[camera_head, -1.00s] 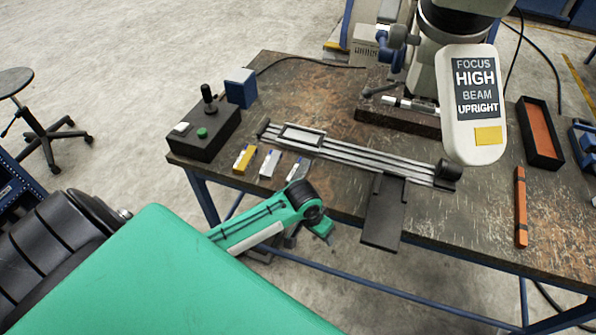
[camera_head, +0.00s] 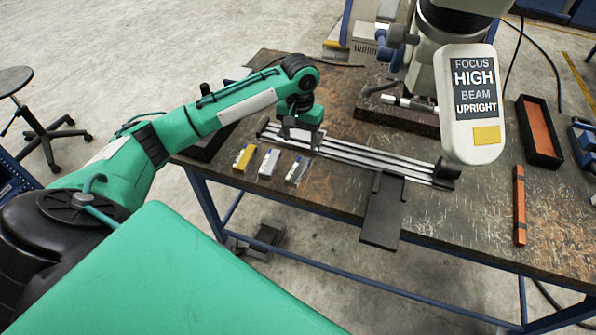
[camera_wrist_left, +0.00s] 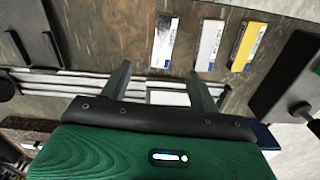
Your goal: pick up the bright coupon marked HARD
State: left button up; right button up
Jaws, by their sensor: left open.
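Three small coupons lie in a row on the table's front left: a yellow one (camera_head: 243,158), a pale silver one (camera_head: 269,163) and a greyer one (camera_head: 297,171). In the left wrist view the yellow (camera_wrist_left: 248,47), silver (camera_wrist_left: 211,45) and greyer, shiny-looking one (camera_wrist_left: 163,40) lie beyond the fingertips. Their lettering is too small to read, so I cannot tell which is marked HARD. My left gripper (camera_head: 301,138) is open and empty, over the rail's left part, behind the coupons. It also shows in the left wrist view (camera_wrist_left: 157,70). My right gripper is out of view.
A metal rail (camera_head: 370,155) with a frame runs behind the coupons. A black control box (camera_head: 205,145) stands left, partly hidden by my arm. A microscope with a sign (camera_head: 475,105), an orange bar (camera_head: 520,205) and a black tray (camera_head: 527,150) are right.

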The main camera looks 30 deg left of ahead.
pick_arm(q)
jog(key=p, duration=0.1)
send_over(298, 169)
notch_tip(298, 169, down, 8)
jog(key=shift+r, duration=0.15)
notch_tip(298, 169, down, 4)
jog(key=shift+f+p, duration=0.15)
jog(key=shift+p, duration=0.55)
jog(key=shift+f, duration=0.55)
jog(key=c, duration=1)
jog(key=shift+r, duration=0.1)
jog(key=c, duration=0.3)
